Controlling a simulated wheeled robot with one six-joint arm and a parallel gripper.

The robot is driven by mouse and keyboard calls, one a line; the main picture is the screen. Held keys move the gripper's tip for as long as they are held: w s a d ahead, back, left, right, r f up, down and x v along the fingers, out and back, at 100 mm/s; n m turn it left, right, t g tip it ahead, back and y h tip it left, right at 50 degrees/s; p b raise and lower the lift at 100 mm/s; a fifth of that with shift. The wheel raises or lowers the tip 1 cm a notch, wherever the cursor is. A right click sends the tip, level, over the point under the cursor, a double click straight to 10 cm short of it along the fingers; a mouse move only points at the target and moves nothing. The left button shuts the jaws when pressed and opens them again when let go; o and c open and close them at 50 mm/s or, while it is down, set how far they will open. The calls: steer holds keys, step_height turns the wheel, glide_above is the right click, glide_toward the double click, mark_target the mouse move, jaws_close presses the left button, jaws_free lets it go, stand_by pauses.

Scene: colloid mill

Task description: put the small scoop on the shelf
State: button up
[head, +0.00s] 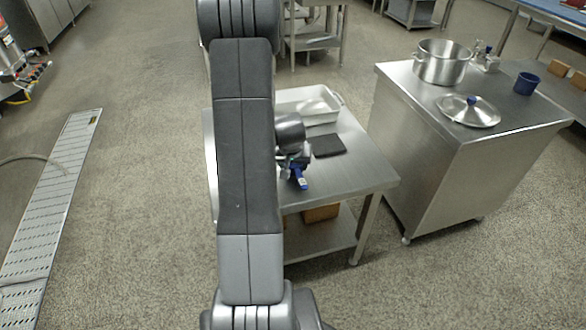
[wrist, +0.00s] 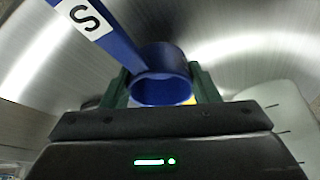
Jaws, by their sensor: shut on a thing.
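The small scoop (wrist: 160,75) is blue, with a round cup and a flat handle that carries a white label marked "S". My gripper (wrist: 162,88) is shut on its cup, one dark green finger on each side, in the wrist view. In the head view my gripper (head: 291,160) is over the steel table (head: 355,178), and the blue scoop (head: 300,180) shows just below it. Whether the scoop touches the table top is unclear. A lower shelf (head: 325,243) is under this table and carries a brown box (head: 321,213). My arm hides the table's left part.
A white tray (head: 335,112) and a dark flat pad (head: 328,146) are on the table. A steel cabinet (head: 430,165) at right bears a pot (head: 441,66), a lid (head: 470,116) and a blue cup (head: 526,83).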

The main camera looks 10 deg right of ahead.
steer(key=shift+f, duration=0.6)
steer(key=shift+f, duration=0.2)
steer(key=o, duration=1)
steer(key=shift+r, duration=0.1)
